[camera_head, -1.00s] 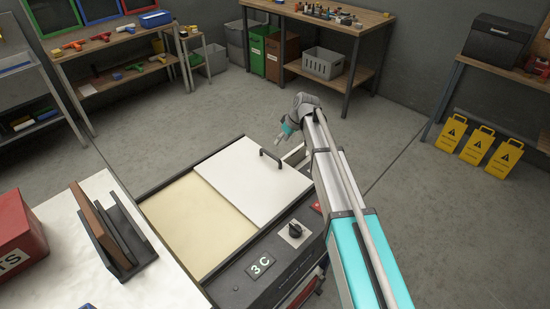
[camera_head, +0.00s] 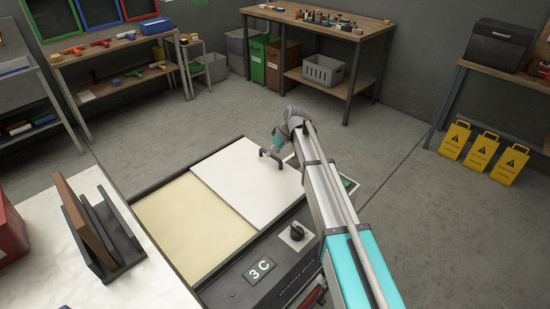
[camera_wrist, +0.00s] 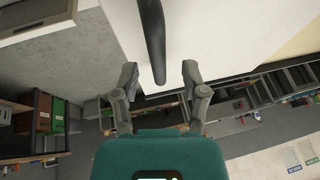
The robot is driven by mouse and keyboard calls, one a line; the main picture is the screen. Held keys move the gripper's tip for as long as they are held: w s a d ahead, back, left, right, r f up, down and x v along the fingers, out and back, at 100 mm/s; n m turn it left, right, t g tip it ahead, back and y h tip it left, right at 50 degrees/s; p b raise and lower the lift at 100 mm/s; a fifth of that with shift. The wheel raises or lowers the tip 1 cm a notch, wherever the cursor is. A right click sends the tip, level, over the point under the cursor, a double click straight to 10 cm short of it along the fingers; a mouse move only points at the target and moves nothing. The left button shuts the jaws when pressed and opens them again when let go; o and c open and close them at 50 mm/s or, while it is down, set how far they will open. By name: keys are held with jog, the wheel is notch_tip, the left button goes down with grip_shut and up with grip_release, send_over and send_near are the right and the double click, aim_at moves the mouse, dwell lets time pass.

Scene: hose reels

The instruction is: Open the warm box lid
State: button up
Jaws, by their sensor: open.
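The warm box (camera_head: 237,287) is a dark-framed chest with a dial and a "3 C" display on its front. Its white sliding lid (camera_head: 231,192) covers the right part of the top, and a cream panel (camera_head: 187,222) shows on the left. A dark bar handle (camera_wrist: 154,42) stands on the lid; in the wrist view it points down between my finger tips. My gripper (camera_wrist: 160,80) is open, with a finger on each side of the handle's end and visible gaps to both. In the head view my gripper (camera_head: 275,150) is at the handle, partly hiding it.
A white table (camera_head: 110,270) with a dark rack holding a brown board (camera_head: 85,220) adjoins the box on the left. Workbenches (camera_head: 310,28) line the back wall. Yellow warning signs (camera_head: 482,152) stand at the right. The floor between is clear.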

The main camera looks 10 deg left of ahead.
jog(key=shift+a+f, duration=0.2)
jog(key=shift+f, duration=0.25)
jog(key=shift+c, duration=0.2)
grip_shut()
jog(key=shift+d, duration=0.3)
jog(key=shift+a, duration=0.1)
